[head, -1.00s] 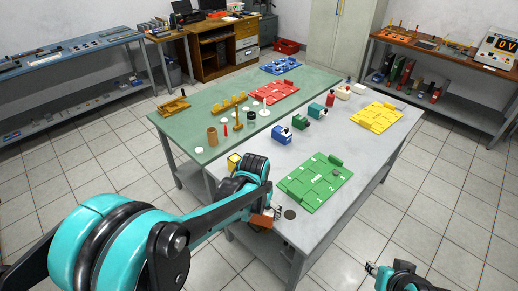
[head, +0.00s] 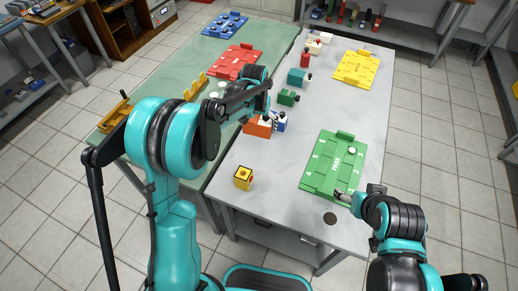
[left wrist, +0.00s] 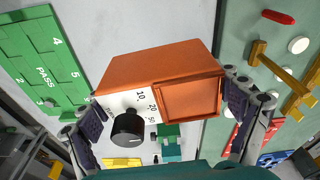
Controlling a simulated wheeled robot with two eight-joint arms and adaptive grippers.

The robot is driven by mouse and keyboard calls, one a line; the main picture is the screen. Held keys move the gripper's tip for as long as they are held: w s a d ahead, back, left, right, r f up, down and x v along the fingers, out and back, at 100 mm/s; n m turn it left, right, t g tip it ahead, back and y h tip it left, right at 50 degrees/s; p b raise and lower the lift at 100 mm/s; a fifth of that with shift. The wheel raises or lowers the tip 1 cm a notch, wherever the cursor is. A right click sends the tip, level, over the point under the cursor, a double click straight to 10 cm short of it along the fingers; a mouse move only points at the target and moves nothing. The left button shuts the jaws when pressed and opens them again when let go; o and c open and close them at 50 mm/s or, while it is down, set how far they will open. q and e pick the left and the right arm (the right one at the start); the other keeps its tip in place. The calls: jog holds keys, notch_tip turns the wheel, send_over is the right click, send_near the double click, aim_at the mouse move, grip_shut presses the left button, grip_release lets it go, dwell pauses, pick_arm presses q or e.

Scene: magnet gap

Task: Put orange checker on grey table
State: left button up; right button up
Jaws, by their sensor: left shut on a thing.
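The orange checker (head: 257,126) is a box with a white dial face and a black knob, seen close up in the left wrist view (left wrist: 165,75). My left gripper (head: 270,121) is shut on it, with one finger at each side of the box. It is over the left part of the grey table (head: 285,190), near the seam with the green table, close to the blue box. I cannot tell whether its underside touches the table. My right gripper (head: 344,195) is by the near edge of the green board; its jaw opening is unclear.
The blue box (head: 282,122), green box (head: 288,97) and teal box (head: 298,76) stand in a row. A yellow box (head: 243,177) is at the near left. The green board (head: 322,180) lies right, the yellow board (head: 357,68) behind. Grey surface between yellow box and green board is clear.

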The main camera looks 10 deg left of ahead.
pick_arm(q)
jog(key=w+d+f, duration=0.2)
jog(key=w, duration=0.6)
jog(key=m+b, duration=0.1)
jog(key=b, duration=0.3)
send_over(261, 151)
jog(key=f, duration=0.9)
jog(key=shift+s+f, duration=0.15)
jog(key=shift+s, duration=0.2)
jog(key=shift+f+b, duration=0.75)
jog(key=shift+f, duration=1.15)
pick_arm(e)
jog(key=shift+w+a+f, duration=0.1)
jog(key=shift+a+f, duration=0.05)
jog(key=shift+f, duration=1.2)
jog(key=shift+w+a+f, duration=0.1)
jog(key=shift+f, duration=1.2)
pick_arm(q)
jog(key=shift+f, duration=0.2)
jog(key=o, duration=1)
jog(key=shift+o, duration=0.2)
pick_arm(e)
jog(key=shift+f, duration=0.15)
